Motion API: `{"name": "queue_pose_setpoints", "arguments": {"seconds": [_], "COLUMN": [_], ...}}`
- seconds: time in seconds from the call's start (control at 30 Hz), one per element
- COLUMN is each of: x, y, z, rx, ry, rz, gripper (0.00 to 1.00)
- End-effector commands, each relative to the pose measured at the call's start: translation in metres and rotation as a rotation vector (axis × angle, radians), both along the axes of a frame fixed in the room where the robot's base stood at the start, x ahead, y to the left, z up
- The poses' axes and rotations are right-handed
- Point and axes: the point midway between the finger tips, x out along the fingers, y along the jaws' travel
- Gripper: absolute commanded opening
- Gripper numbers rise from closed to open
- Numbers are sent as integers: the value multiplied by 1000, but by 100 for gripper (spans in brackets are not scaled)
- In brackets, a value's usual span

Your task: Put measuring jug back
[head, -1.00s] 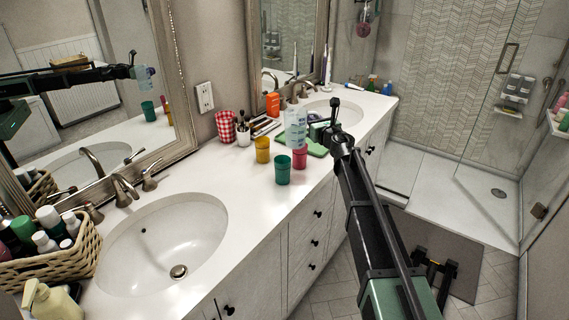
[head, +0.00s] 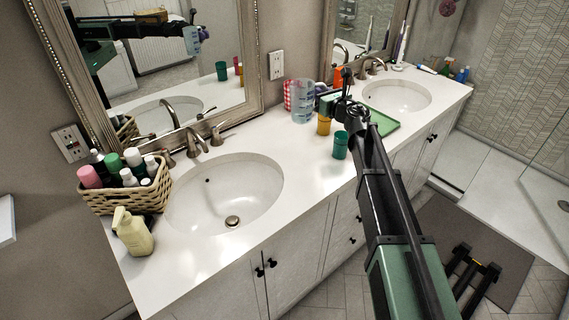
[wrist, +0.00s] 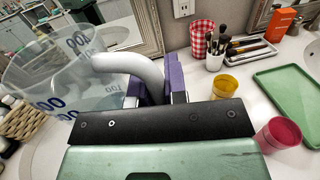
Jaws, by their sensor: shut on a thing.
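The measuring jug (head: 302,101) is clear plastic with blue markings and a pale handle. My gripper (head: 328,101) is shut on its handle and holds the jug from the right side. In the wrist view the jug (wrist: 48,78) fills the left, and its curved handle (wrist: 130,64) passes between the purple finger pads of my gripper (wrist: 155,88). The mirror shows the jug raised above the counter. In the head view the jug partly hides the red checkered cup (head: 287,95). The jug's base is not visible in the wrist view.
A green tray (wrist: 290,90) lies to the right, with a yellow cup (wrist: 226,86) and a red cup (wrist: 277,133) beside it. A teal cup (head: 340,145) stands near the front edge. A wicker basket (head: 125,196) and soap bottle (head: 132,232) stand left. Counter between sink and cups is clear.

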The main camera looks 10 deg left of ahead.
Motion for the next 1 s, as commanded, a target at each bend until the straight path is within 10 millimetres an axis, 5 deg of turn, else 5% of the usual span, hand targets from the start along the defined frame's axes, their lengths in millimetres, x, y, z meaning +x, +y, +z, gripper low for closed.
{"name": "queue_pose_setpoints", "arguments": {"seconds": [0.23,0.6,0.87,1.0], "x": [0,0,0,0], "y": [0,0,0,0], "z": [-29,-152,-162,-191], "rx": [0,1,1,1], "ry": [0,1,1,1], "rz": [1,1,0,0], "gripper": [0,0,0,0]}}
